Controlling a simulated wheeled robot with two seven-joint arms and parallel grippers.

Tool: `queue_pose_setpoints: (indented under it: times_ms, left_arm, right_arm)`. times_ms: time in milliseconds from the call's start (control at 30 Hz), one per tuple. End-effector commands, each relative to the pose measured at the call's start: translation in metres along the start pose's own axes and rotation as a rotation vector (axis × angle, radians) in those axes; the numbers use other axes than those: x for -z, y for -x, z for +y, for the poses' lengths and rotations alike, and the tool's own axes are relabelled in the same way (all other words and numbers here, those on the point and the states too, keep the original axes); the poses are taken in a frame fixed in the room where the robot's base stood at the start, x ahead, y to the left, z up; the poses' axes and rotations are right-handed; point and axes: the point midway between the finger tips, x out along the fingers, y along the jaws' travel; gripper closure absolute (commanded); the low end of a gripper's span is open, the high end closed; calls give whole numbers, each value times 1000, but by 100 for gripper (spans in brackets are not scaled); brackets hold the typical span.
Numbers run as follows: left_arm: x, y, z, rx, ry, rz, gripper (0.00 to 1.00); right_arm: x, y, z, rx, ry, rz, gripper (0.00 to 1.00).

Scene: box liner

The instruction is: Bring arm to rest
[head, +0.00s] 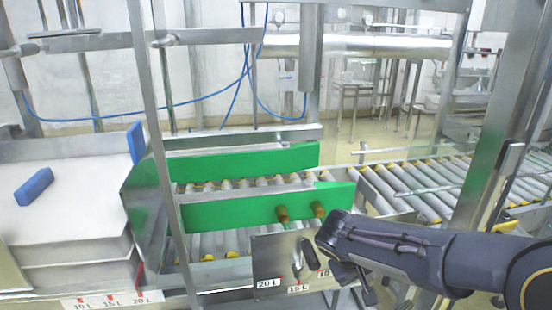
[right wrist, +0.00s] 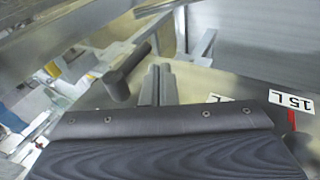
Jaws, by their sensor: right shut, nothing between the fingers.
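My right arm comes in from the right in the head view. Its gripper (head: 366,288) points down beside a metal panel (head: 270,258) marked 20 L, 15 L and 10 L. In the right wrist view the gripper (right wrist: 158,82) is shut and empty, its fingers close together. A dark cylindrical handle (head: 308,254) sticks out of the panel, just left of the gripper. It also shows in the right wrist view (right wrist: 128,66), apart from the fingers as far as I can tell. My left gripper is not in view.
Green guide plates (head: 260,208) stand over a roller conveyor (head: 420,190) that runs off to the right. White stacked liners (head: 75,205) with blue blocks (head: 34,187) lie at the left. A metal upright (head: 165,150) stands between liners and guides.

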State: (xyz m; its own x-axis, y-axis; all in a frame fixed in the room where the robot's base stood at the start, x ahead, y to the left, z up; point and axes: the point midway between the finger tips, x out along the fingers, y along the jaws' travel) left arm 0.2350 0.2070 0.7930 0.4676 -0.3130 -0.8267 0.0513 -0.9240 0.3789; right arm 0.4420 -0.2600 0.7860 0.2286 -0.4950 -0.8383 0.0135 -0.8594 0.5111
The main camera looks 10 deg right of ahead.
Motion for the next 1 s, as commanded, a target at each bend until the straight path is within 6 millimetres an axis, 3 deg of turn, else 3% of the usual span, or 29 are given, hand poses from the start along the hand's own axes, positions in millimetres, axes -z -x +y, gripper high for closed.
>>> queue_pose_setpoints:
  times_ms: [167, 300, 400, 600, 833, 900, 1000]
  left_arm:
    - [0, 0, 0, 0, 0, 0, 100]
    - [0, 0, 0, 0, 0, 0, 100]
    - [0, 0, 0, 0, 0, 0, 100]
    - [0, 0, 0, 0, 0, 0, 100]
    - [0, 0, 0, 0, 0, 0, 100]
    - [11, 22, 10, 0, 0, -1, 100]
    - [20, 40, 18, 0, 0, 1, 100]
  right_arm:
    - [-64, 4, 4, 275, -90, -54, 100]
    - [-118, 24, -5, 526, -177, -28, 100]
    - [-144, 40, -14, 644, -229, 18, 100]
    - [-175, 64, -30, 774, -311, 116, 100]
    - [-196, 81, -46, 844, -392, 230, 100]
    - [-189, 103, -32, 847, -384, 224, 100]
    - [-185, 121, -22, 846, -382, 222, 100]
